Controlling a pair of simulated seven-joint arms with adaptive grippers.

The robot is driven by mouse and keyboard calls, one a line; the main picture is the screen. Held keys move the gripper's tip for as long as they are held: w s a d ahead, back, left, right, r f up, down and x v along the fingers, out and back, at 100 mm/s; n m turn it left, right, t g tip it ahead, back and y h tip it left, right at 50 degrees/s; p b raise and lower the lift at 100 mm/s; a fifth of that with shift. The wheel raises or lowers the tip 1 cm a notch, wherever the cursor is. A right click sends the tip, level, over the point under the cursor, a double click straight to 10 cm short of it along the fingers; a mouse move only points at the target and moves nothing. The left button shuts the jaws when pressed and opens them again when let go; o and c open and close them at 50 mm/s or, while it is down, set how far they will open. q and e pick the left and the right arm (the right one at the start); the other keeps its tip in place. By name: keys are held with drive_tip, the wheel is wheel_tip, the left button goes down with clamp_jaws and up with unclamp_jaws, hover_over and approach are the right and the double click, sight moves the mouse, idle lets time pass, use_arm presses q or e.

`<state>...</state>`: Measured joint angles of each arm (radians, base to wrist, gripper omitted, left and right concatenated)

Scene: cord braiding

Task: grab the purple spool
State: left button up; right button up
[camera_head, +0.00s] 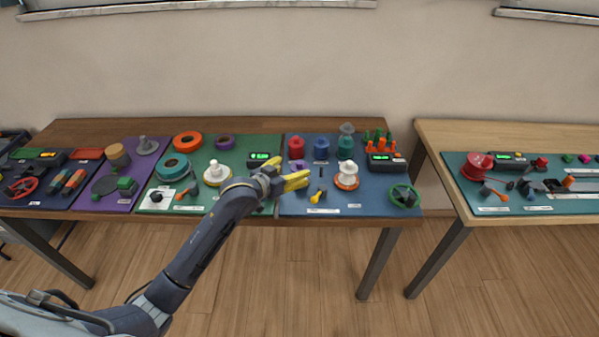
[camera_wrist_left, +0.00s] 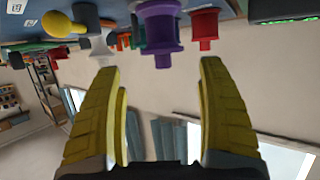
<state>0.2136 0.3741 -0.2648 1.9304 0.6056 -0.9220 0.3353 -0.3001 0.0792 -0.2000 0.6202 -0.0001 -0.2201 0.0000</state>
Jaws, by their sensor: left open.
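The purple spool (camera_wrist_left: 160,30) hangs in the upper middle of the left wrist view, which looks upside down. It lies ahead of the gap between my left gripper's fingertips (camera_wrist_left: 158,66), and the fingers do not touch it. In the head view the purple spool (camera_head: 297,164) shows only as a small patch just behind my left gripper (camera_head: 303,181). That gripper is open and empty, with yellow fingers low over the blue mat. My right gripper is in neither view.
A red spool (camera_head: 296,147) and a blue spool (camera_head: 321,148) stand behind on the blue mat (camera_head: 345,206). A white spool (camera_head: 347,170) stands to the right. A yellow-headed tool (camera_head: 316,196) lies in front. A display box (camera_head: 262,160) is at left.

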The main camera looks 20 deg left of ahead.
sight(297, 164)
use_arm(q)
drive_tip(key=shift+x, duration=3)
drive_tip(key=shift+w+a+r, duration=0.1)
drive_tip(key=shift+a+r, duration=0.05)
drive_tip(key=shift+a, duration=0.05)
drive_tip(key=c, duration=1.1)
drive_tip(key=shift+r, duration=0.15)
drive_tip(key=shift+c, duration=0.2)
